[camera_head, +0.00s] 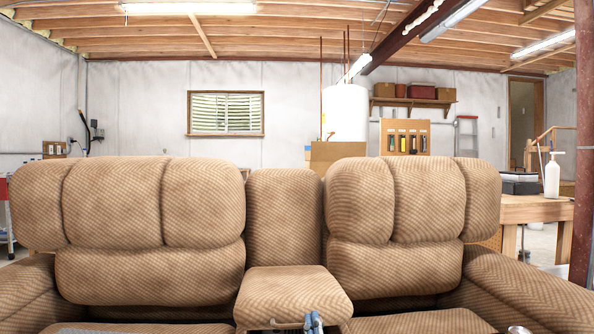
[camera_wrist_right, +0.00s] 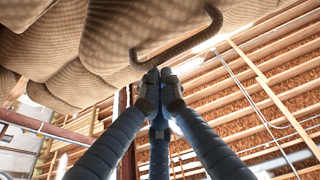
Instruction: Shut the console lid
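The console lid (camera_head: 288,291) is the tan padded top between the two seats in the head view. It lies low and looks roughly level; I cannot tell if a gap is left under it. My right gripper (camera_head: 314,320) is at the lid's front edge, right of its middle. In the right wrist view, the dark fingertips of my right gripper (camera_wrist_right: 160,78) are close together, just below a curved brown bar (camera_wrist_right: 185,45) on the padded upholstery. I see nothing held between them, and cannot tell if they touch the bar. My left gripper is not in view.
Padded seat backs rise at left (camera_head: 150,270) and right (camera_head: 395,265), with a narrow console back (camera_head: 283,215) between them. A right armrest (camera_head: 520,290) borders the sofa. A workbench (camera_head: 530,208) with a white bottle (camera_head: 552,176) stands behind it at right.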

